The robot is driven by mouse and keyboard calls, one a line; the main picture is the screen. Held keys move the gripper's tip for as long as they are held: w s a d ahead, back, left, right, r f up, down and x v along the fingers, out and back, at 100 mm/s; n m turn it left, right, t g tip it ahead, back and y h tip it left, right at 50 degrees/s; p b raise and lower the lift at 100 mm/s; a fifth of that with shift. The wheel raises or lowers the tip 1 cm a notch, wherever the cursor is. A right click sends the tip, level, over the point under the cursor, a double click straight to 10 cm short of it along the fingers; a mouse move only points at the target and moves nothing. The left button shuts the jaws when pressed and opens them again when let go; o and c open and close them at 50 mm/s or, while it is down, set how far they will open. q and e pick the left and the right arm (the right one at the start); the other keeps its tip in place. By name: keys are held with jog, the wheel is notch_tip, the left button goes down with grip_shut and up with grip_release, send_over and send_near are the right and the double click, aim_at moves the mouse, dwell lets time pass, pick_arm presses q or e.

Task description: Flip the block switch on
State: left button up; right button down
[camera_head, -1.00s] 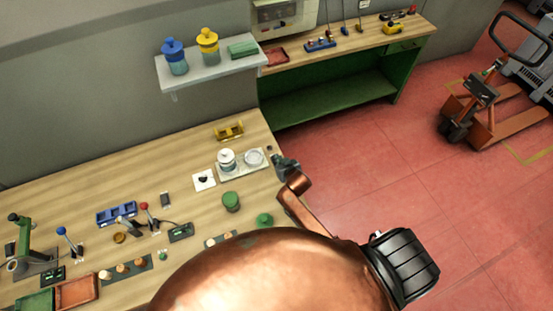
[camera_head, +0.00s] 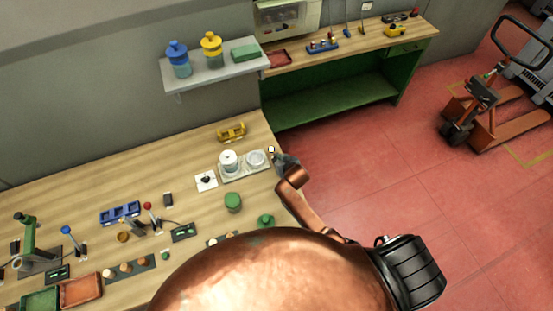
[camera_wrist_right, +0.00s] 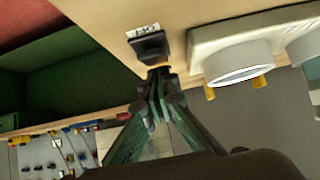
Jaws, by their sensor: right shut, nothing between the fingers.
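A small black block with a white marked label, which looks like the block switch (camera_wrist_right: 150,46), lies at the bench edge in the right wrist view. In the head view a small white square with a dark rim, likely the same switch (camera_head: 271,149), shows at the bench's right edge. My right gripper (camera_wrist_right: 158,76) is shut and empty, its tips right at the black block; I cannot tell whether they touch it. In the head view the right gripper (camera_head: 279,158) is at the bench edge beside the white square. The switch's position is unclear. My left gripper is out of view.
Open red floor (camera_head: 360,160) lies right of the bench.

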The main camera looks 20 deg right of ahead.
jog(key=shift+r+p, duration=0.35)
jog(key=shift+r, duration=0.05)
notch_tip(320, 180, up, 4)
jog(key=p, duration=0.3)
jog(key=shift+w+r, duration=0.1)
jog(key=shift+w, duration=0.05)
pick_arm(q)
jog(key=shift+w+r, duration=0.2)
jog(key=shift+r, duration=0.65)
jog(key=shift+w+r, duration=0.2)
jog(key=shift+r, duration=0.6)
pick_arm(e)
jog(key=s+r, duration=0.5)
jog(key=r, duration=0.2)
jog(key=shift+s+r, duration=0.15)
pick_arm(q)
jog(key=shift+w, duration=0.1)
